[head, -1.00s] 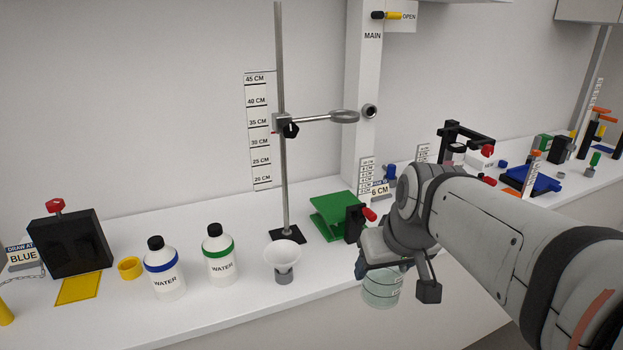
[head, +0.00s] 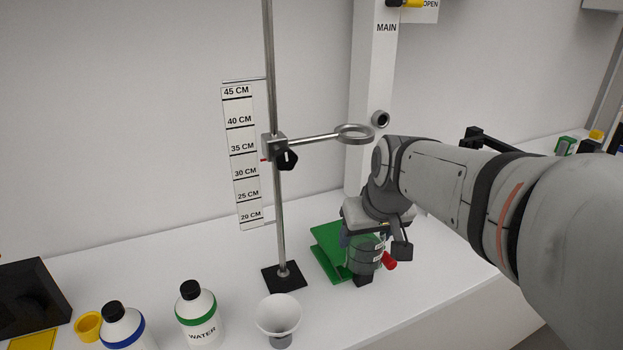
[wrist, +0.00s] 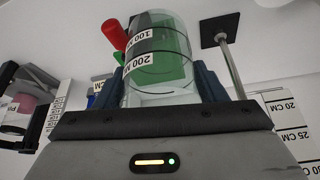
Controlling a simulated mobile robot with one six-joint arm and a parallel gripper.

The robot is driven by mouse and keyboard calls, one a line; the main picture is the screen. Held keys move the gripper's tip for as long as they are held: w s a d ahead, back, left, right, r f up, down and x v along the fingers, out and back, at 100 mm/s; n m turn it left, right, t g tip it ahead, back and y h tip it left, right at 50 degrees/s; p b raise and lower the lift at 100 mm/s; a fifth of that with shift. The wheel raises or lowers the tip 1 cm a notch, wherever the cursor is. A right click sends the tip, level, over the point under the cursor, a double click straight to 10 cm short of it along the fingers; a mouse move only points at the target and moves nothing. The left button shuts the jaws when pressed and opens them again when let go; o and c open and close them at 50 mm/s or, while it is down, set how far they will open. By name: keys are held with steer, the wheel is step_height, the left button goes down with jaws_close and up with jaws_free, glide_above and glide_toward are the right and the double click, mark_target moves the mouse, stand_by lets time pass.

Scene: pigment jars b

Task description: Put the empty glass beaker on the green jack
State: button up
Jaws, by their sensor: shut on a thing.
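My gripper (wrist: 165,88) is shut on the glass beaker (wrist: 158,62), a clear cylinder with volume labels that looks empty. In the head view the beaker (head: 366,254) hangs upright below my gripper (head: 365,238), in front of the green jack (head: 328,248). The jack has a green top plate and a red knob (head: 389,260) at its front right. My gripper and the beaker hide the jack's right part. In the wrist view green shows through the glass, and the red knob (wrist: 114,34) is left of the beaker. I cannot tell whether the beaker touches the jack.
A stand with a tall rod (head: 279,200) and a ring (head: 354,133) rises left of the jack. A white column (head: 370,100) is behind. Counter around the stand's base is clear.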

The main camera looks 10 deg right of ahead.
steer(key=w+a+p, duration=0.2)
steer(key=w+p, duration=0.1)
steer(key=w, duration=0.9)
steer(key=shift+w+d+f, duration=0.1)
steer(key=shift+f, duration=1.65)
steer(key=shift+w+d+f, duration=0.1)
steer(key=shift+f, duration=1.65)
steer(key=shift+f, duration=0.25)
steer(key=o, duration=1)
steer(key=shift+r, duration=0.1)
steer(key=shift+o, duration=0.2)
